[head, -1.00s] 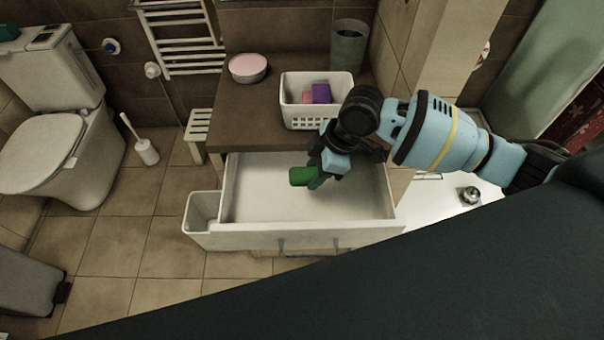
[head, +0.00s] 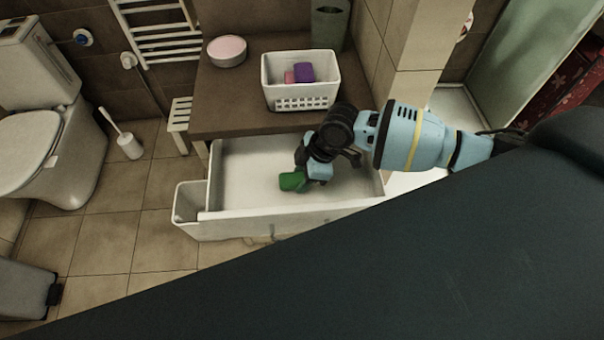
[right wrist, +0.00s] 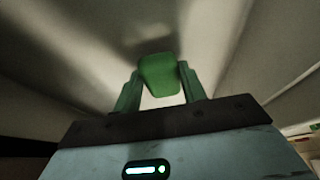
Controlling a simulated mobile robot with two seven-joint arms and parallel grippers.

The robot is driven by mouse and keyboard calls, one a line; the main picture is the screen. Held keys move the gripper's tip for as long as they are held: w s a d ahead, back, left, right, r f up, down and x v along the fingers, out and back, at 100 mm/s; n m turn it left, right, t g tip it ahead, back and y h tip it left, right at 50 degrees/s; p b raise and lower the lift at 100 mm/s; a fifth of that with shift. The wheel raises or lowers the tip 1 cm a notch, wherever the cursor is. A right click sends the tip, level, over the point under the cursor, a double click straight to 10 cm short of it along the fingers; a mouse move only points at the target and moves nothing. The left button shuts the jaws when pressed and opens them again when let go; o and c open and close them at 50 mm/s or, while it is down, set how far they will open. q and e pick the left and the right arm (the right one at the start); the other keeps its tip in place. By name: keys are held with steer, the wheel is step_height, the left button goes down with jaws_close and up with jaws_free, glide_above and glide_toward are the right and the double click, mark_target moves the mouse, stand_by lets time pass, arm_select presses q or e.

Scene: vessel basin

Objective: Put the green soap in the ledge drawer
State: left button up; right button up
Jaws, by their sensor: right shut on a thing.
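The green soap (head: 291,181) is in my right gripper (head: 306,182), inside the open ledge drawer (head: 245,165). In the right wrist view the green soap (right wrist: 159,74) sits between the two fingers of the right gripper (right wrist: 160,88), which are shut on it. The pale drawer floor lies close beyond the soap. I cannot tell whether the soap touches the floor. The drawer is otherwise empty where I can see it. My left gripper is not in view.
A white basket (head: 301,92) with purple and pink things stands on the brown ledge (head: 220,95) above the drawer. A pink-topped round tin (head: 227,50) and a dark cup (head: 328,25) stand behind.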

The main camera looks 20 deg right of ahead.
steer(key=shift+f, duration=0.2)
steer(key=shift+f, duration=0.1)
steer(key=o, duration=1)
steer(key=shift+r, duration=0.45)
steer(key=p+v, duration=0.1)
steer(key=v, duration=1)
steer(key=shift+s+d+r, duration=0.1)
steer(key=shift+d+r, duration=0.15)
